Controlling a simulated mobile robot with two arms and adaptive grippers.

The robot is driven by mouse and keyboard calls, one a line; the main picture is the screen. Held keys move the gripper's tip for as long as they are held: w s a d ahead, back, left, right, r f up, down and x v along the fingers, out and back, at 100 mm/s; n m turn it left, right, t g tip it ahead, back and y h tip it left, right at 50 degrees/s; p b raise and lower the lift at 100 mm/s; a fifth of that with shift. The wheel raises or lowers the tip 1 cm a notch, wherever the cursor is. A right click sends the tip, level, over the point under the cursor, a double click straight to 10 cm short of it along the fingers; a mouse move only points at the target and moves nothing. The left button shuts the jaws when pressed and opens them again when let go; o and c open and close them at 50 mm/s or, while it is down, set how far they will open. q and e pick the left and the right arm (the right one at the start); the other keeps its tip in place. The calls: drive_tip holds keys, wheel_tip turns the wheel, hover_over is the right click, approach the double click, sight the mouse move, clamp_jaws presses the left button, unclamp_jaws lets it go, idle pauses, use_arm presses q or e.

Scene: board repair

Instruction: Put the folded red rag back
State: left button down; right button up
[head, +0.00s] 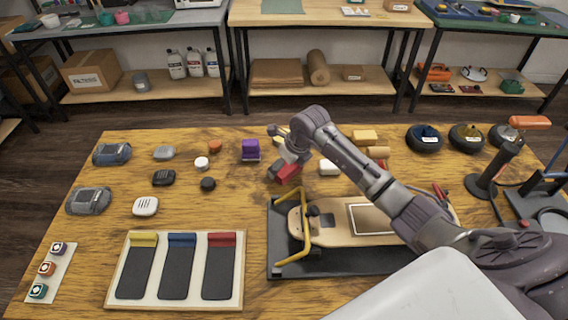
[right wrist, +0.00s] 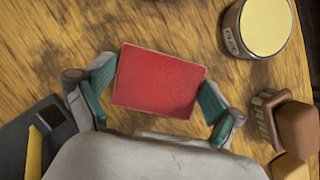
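The folded red rag (head: 289,173) is a flat red block near the middle of the table, just beyond the skateboard's mat. It also shows in the right wrist view (right wrist: 158,82), between the teal pads of my right gripper (right wrist: 158,90). The pads appear to touch two opposite sides of the rag, and the gripper looks shut on it. I cannot tell whether it is off the table. In the head view the right gripper (head: 284,160) partly covers the rag. My left gripper is not in view.
A skateboard (head: 340,216) on a dark mat (head: 300,268) lies right of centre. A tray (head: 174,304) with yellow-, blue- and red-topped dark strips lies at front left. A purple item (head: 250,148) stands left of the gripper. A yellow-topped can (right wrist: 264,26) and brown brush (right wrist: 295,125) are nearby.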

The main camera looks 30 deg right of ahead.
drive_tip(key=shift+o, duration=0.2)
drive_tip(key=shift+r, duration=0.3)
drive_tip(key=v, duration=1.1)
drive_tip(key=shift+r, duration=0.4)
drive_tip(key=shift+s+f, duration=0.15)
drive_tip(key=shift+s, duration=0.05)
